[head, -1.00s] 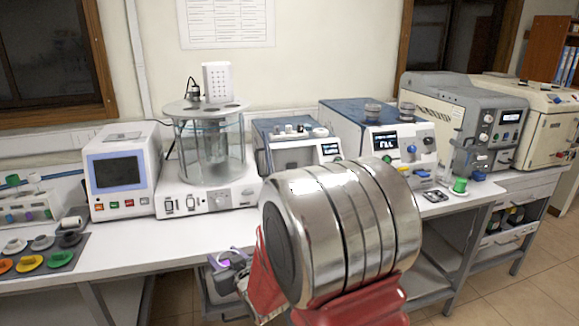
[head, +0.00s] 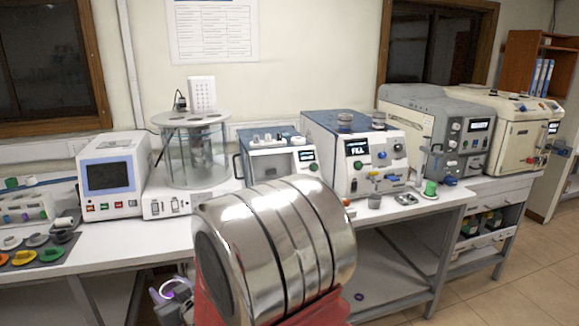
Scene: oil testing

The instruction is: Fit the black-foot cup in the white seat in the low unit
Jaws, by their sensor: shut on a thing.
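My gripper (head: 172,303) shows only in part at the lower left, below the bench front, beside a purple ring. My own silver arm link hides much around it. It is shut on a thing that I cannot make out. I cannot pick out the black-foot cup for certain. The low blue-topped unit (head: 275,158) stands on the bench behind my arm, with a lit display and several small white pieces on top. I cannot tell which part is the white seat; my arm covers the unit's lower front.
A glass bath (head: 195,155) and a screen unit (head: 108,175) stand left of the low unit. A taller blue-topped unit (head: 355,150) stands right of it. Several coloured dishes lie on a dark mat (head: 45,252) at far left. A green cup (head: 430,188) stands on the right bench.

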